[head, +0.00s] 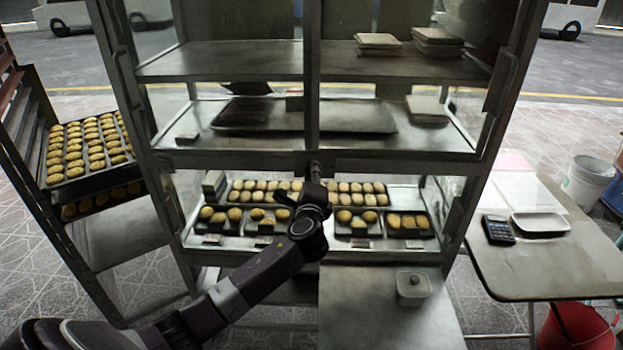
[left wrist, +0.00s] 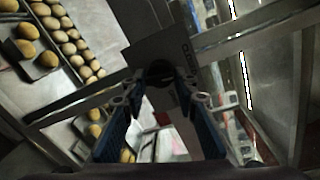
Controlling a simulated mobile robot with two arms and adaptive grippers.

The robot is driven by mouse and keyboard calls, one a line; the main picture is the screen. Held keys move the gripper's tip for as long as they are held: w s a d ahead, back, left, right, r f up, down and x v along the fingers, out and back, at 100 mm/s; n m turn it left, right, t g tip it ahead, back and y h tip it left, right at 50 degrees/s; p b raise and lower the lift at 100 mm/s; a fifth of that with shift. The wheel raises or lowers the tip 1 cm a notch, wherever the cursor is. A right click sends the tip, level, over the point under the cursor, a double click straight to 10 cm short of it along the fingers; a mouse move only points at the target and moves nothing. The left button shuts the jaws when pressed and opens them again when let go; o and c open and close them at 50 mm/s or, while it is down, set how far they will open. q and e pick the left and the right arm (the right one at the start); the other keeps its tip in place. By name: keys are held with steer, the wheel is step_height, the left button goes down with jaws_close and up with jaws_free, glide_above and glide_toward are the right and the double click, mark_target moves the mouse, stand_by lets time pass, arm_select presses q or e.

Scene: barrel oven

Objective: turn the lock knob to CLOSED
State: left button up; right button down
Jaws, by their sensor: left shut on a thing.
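My left gripper (head: 315,178) reaches up to the middle of the metal cabinet's (head: 390,162) front frame, where the upright post meets the cross rail. In the left wrist view, my left gripper's two blue-padded fingers (left wrist: 160,84) close around the dark round lock knob (left wrist: 160,69). The knob sits in front of a dark plate (left wrist: 150,45) on the metal frame. The fingers cover the knob's sides, and I cannot read its marking or its angle. In the head view the knob is hidden by my gripper. My right gripper is in neither view.
Trays of round buns (head: 355,220) stand on the lower shelf behind my arm. A rack with buns (head: 85,150) is at the left. A side table (head: 560,265) with a calculator (head: 497,230) is at the right.

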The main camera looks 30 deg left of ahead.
arm_select(q)
steer(key=shift+n+b, duration=0.35)
steer(key=shift+n, duration=0.65)
steer(key=o, duration=1.1)
steer(key=shift+r, duration=0.1)
steer(key=v, duration=1.2)
steer(key=shift+s, duration=0.1)
